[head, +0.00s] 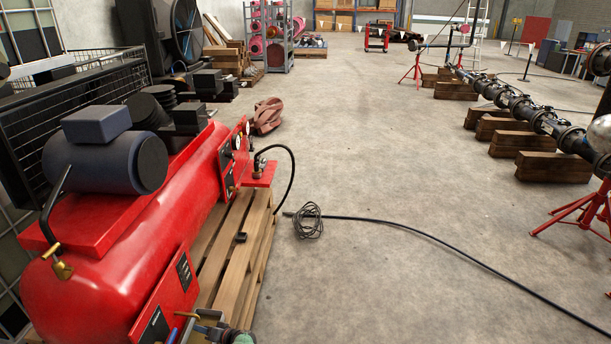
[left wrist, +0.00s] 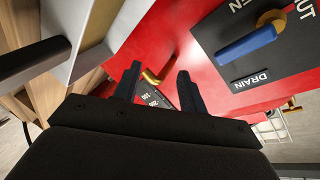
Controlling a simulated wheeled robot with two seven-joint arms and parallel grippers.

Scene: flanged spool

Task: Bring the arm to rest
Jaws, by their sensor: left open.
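My left gripper (left wrist: 157,82) shows in the left wrist view with its two dark fingers apart and nothing held between them. It is close to the red compressor's panel (left wrist: 140,40). A brass fitting (left wrist: 152,77) shows in the gap between the fingertips; I cannot tell whether they touch it. A blue lever (left wrist: 246,44) lies over a dark plate marked DRAIN, right of the fingers. In the head view, the red compressor (head: 100,275) fills the lower left. The flanged pipe (head: 520,108) lies on wooden blocks at the right. My right gripper is not in view.
The compressor stands on a wooden pallet (head: 262,225). A black hose (head: 420,233) with a coil (head: 308,222) crosses the floor. A red stand (head: 575,208) is at the right edge. A shelf rack (head: 270,35) stands at the back. The middle floor (head: 370,130) is clear.

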